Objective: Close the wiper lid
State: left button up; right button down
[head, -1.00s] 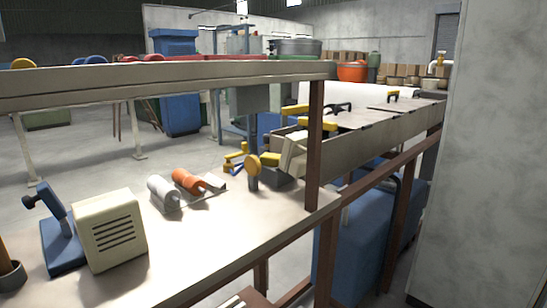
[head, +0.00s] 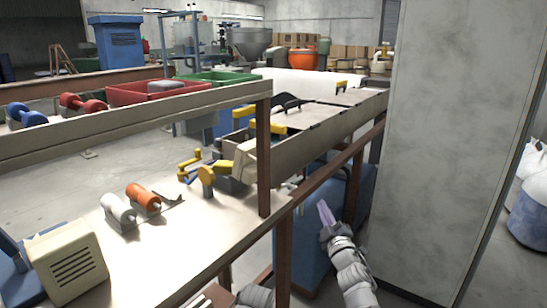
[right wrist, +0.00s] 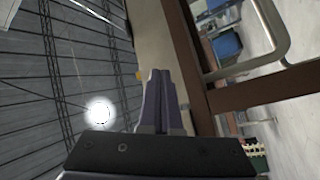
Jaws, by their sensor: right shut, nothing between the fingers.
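A long beige trough box (head: 322,137) with flat lids on top stands behind the workbench. A lid panel (head: 300,117) with a dark handle (head: 287,106) lies on its nearer part, with yellow pieces (head: 267,127) beside it. A beige block (head: 245,160) leans at the box's near end, partly hidden by a brown post. I cannot tell which part is the wiper lid. My right gripper (head: 327,214) is shut and empty, pointing up, in front of the rail and apart from the box. Its closed fingers also show in the right wrist view (right wrist: 160,88). My left gripper is not in view.
The workbench (head: 170,240) holds a grey roller (head: 118,211), an orange roller (head: 143,198) and a beige vented box (head: 65,262). A brown post (head: 264,155) and shelf rail (head: 150,122) stand before the trough. A concrete pillar (head: 440,130) closes off the right.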

notch_tip(320, 180, up, 6)
jog(key=s+a+n+y+p, duration=0.1)
jog(key=s+a+n+y, duration=0.15)
jog(key=n+y, duration=0.45)
jog(key=n+g+y+p, duration=0.6)
jog(key=n+y+p, duration=0.1)
jog(key=n, duration=0.1)
send_near(253, 163)
notch_tip(253, 163, up, 5)
pick_arm(q)
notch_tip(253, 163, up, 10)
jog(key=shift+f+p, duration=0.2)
jog(key=shift+p, duration=0.2)
pick_arm(e)
jog(key=shift+x, duration=0.9)
jog(key=shift+a+f, duration=0.1)
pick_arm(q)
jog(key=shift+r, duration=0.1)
